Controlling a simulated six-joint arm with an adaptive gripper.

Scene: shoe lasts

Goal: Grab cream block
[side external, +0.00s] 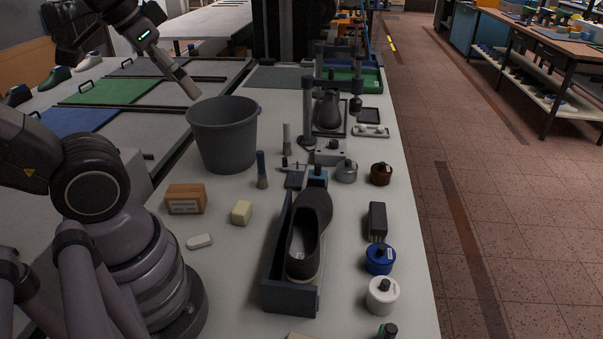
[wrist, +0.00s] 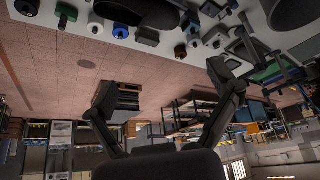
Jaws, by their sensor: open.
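The cream block (side external: 241,212) is a small, pale, box-shaped piece lying on the white bench in the side view. It sits between the brown labelled box and the dark tray with the shoe, apart from both. I cannot make it out in the wrist view. My gripper (wrist: 160,92) is open, with its two dark fingers spread wide and nothing between them. In the side view its end of the arm is high at the upper left, well above the bench and away from the block.
A brown box (side external: 185,199) and a small white piece (side external: 199,241) lie left of the block. A grey bucket (side external: 223,140) stands behind it. The dark tray (side external: 291,297) holding a black shoe (side external: 307,238) is to its right. Lidded jars (side external: 382,295) line the right edge.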

